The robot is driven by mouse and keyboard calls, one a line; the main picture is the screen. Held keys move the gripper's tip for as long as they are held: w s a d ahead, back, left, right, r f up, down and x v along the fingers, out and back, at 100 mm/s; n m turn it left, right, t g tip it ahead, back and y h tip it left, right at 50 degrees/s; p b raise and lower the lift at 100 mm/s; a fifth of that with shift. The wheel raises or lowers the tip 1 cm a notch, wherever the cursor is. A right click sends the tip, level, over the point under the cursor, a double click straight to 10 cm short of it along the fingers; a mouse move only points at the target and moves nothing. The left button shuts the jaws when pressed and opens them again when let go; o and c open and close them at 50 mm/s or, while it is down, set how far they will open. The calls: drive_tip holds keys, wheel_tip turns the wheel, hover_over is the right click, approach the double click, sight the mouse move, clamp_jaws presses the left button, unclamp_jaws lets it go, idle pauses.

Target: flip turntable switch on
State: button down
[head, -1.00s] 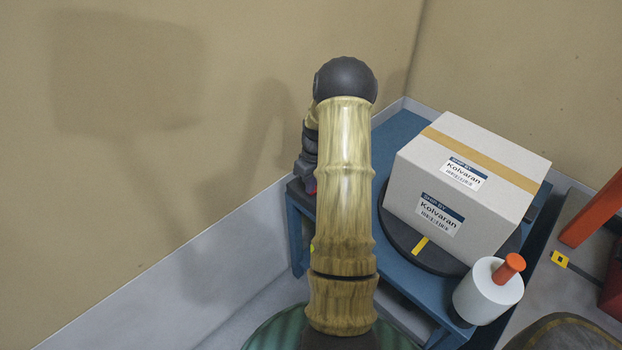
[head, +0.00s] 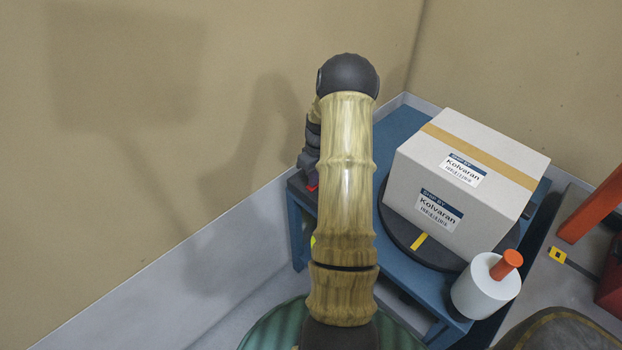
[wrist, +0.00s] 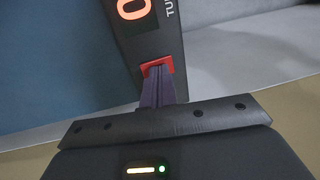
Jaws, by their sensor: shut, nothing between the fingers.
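The switch housing (wrist: 152,35) is a dark panel in the wrist view, with a lit orange display that shows a 0 and white letters beginning "TU". A red switch (wrist: 146,71) sits on it below the display. My gripper (wrist: 157,72) is shut and empty, its fingertips at the red switch. They cover part of it; whether they press on it I cannot tell. In the head view, a bit of red (head: 312,187) shows at the table's left end, beside my arm. The round dark turntable (head: 400,232) with a yellow mark carries a carton.
The Kolvaran carton (head: 475,170) stands on the turntable, on a blue table (head: 400,125). A white roll with an orange handle (head: 485,288) is at its front right corner. Walls close in behind and left. An orange-red bar (head: 592,208) is at the right.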

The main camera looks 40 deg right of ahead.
sight(310, 188)
drive_tip(key=shift+d, duration=0.15)
drive_tip(key=shift+r, duration=0.1)
drive_tip(key=shift+r+p, duration=0.45)
wheel_tip(310, 188, up, 13)
drive_tip(key=a+p, duration=0.1)
drive_tip(key=p, duration=0.2)
drive_tip(key=shift+a, duration=0.35)
